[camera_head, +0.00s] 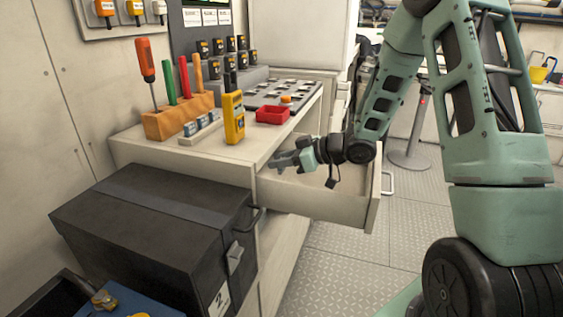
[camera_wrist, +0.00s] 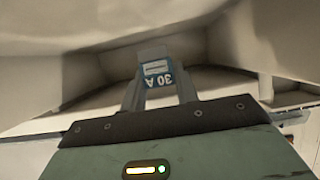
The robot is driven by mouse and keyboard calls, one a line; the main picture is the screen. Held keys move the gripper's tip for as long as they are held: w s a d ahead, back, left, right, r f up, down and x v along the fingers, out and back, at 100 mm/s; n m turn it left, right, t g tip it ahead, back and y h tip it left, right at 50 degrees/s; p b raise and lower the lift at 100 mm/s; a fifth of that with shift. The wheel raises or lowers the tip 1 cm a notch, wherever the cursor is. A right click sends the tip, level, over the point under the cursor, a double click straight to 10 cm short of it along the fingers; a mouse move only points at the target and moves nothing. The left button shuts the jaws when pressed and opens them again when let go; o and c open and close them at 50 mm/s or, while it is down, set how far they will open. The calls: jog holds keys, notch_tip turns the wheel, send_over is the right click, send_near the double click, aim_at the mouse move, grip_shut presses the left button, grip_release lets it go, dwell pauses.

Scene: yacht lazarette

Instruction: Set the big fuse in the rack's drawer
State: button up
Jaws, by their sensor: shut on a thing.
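The rack's drawer (camera_head: 318,203) is pulled out from below the bench top. My gripper (camera_head: 280,161) is at the drawer's opening, close to the bench top's edge. In the wrist view my gripper (camera_wrist: 157,92) is shut on the big fuse (camera_wrist: 156,69), a pale block with a blue label that reads 30 A upside down. Pale drawer-like walls surround the fuse in that view. Whether it touches the drawer floor I cannot tell. In the head view the fuse is not clearly distinguishable.
The bench top (camera_head: 222,153) carries a wooden tool block (camera_head: 178,120), a small holder with blue-labelled fuses (camera_head: 200,127), a yellow meter (camera_head: 234,118) and a red tray (camera_head: 272,115). A black case (camera_head: 150,225) stands left of the drawer. Floor (camera_head: 345,258) is clear in front.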

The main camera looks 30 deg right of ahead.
jog(key=shift+f, duration=0.6)
jog(key=o, duration=0.9)
jog(key=shift+o, duration=0.2)
jog(key=shift+r, duration=0.1)
jog(key=shift+r, duration=0.2)
jog(key=shift+r+p+v, duration=0.15)
jog(key=shift+p+v, duration=0.3)
jog(key=shift+v, duration=1.5)
jog(key=shift+r+p+v, duration=0.1)
jog(key=shift+p+v, duration=0.3)
jog(key=shift+v, duration=1.55)
jog(key=shift+w+a, duration=0.1)
